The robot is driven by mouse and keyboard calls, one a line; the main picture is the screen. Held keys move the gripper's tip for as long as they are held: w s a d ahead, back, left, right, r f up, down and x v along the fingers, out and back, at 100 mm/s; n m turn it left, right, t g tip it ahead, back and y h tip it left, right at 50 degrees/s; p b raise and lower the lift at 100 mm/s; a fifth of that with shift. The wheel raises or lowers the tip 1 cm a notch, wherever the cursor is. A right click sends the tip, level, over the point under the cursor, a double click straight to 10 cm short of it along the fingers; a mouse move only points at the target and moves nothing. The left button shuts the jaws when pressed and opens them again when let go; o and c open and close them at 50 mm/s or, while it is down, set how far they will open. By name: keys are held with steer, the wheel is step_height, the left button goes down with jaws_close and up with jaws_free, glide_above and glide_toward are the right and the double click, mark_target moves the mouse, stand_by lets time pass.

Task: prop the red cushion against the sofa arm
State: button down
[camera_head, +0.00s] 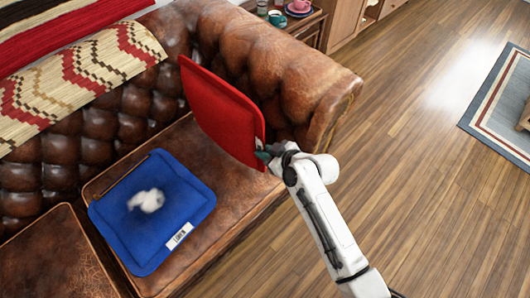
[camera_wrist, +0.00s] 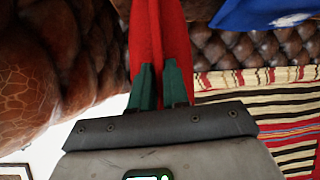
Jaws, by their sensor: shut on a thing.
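The red cushion (camera_head: 220,112) stands upright and a little tilted over the right end of the brown leather sofa seat, close beside the sofa arm (camera_head: 305,85). My gripper (camera_head: 265,154) is shut on the cushion's near edge. In the wrist view the green fingers of my gripper (camera_wrist: 159,85) pinch the red cushion (camera_wrist: 157,35), with the sofa arm (camera_wrist: 40,75) to the left. I cannot tell whether the cushion touches the arm or the seat. Its lower edge and the side facing the arm are partly hidden.
A blue cushion (camera_head: 150,215) with a white patch and label lies flat on the seat, left of the red one. A patterned throw (camera_head: 80,75) hangs over the backrest. A side table (camera_head: 300,25) with cups stands behind the arm.

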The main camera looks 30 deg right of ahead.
steer(key=shift+r, duration=0.1)
steer(key=w+d+f+m+y+b, duration=0.1)
steer(key=w+d+f+m+b, duration=0.1)
steer(key=d+f+b, duration=0.4)
steer(key=shift+w+d+f+b, duration=0.3)
steer(key=shift+w+d+b, duration=0.15)
steer(key=shift+d+b, duration=1.1)
steer(key=shift+a, duration=0.15)
steer(key=shift+f+b, duration=0.45)
steer(key=shift+b, duration=0.05)
steer(key=shift+w+d+b, duration=0.2)
steer(key=shift+d+b, duration=0.15)
steer(key=shift+d, duration=0.35)
steer(key=c, duration=1)
jaws_free()
steer(key=shift+c, duration=0.2)
